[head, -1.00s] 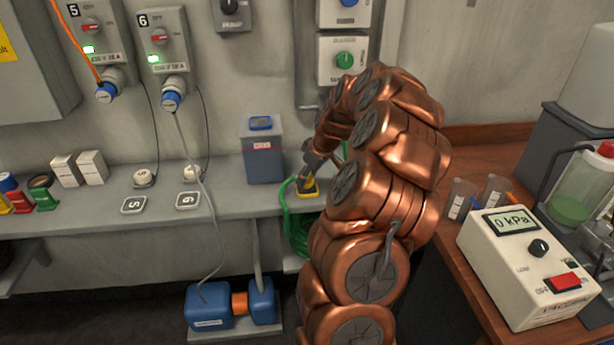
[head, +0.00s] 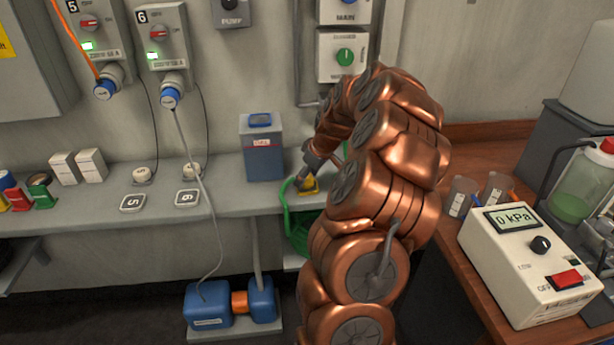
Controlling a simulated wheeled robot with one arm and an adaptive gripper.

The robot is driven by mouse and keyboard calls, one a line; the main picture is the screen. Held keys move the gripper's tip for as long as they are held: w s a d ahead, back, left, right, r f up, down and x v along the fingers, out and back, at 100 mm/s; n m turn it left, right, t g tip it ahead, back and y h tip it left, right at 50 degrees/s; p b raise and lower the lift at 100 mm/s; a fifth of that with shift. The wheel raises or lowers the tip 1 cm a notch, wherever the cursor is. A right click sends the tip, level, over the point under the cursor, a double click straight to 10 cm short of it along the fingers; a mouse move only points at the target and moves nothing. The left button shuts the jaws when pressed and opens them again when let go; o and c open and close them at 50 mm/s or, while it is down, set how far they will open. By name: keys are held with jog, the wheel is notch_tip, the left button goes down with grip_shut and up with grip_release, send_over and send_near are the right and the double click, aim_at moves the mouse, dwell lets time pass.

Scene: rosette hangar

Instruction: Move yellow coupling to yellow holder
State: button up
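A small yellow piece (head: 309,184) is on the grey shelf beside my gripper (head: 302,181), at the upper end of a green hose. My arm partly covers it, and I cannot tell whether it is the yellow coupling or a holder. My gripper's fingers point down and left at this piece; they are small and partly hidden, so I cannot tell whether they touch it or are shut. At the far left edge, a yellow wedge-shaped holder (head: 3,204) is cut off by the frame. Beside it stand a red holder (head: 19,201) and a green holder (head: 43,196) with a dark ring-like top.
A blue-grey canister (head: 262,150) stands on the shelf just left of my gripper. The green hose (head: 288,212) hangs over the shelf edge. White boxes (head: 78,167) and a grey cable (head: 196,190) lie further left. A vacuum gauge box (head: 535,265) sits on the wooden bench at right.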

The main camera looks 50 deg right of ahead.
dwell(0.3)
jog(key=v, duration=1.2)
jog(key=shift+w+r, duration=0.1)
jog(key=s+a+r+n+g+y+p, duration=0.1)
jog(key=s+a, duration=0.1)
jog(key=a, duration=1.1)
jog(key=s+a+r+g, duration=0.1)
jog(key=a+r+g, duration=0.1)
jog(key=a, duration=1.1)
jog(key=s+a+f+m+g, duration=0.1)
jog(key=s+a, duration=0.3)
jog(key=s, duration=0.3)
jog(key=s+a+f+g+h+p, duration=0.1)
jog(key=s+a, duration=0.3)
jog(key=s, duration=0.4)
jog(key=s+a+f+m+g, duration=0.1)
jog(key=s+a+f, duration=0.1)
jog(key=s+a, duration=0.2)
jog(key=shift+s+f+m+h, duration=0.15)
jog(key=shift+s, duration=0.75)
jog(key=shift+s+f+m+h, duration=0.1)
jog(key=shift+s+m+h, duration=0.05)
jog(key=shift+s, duration=0.7)
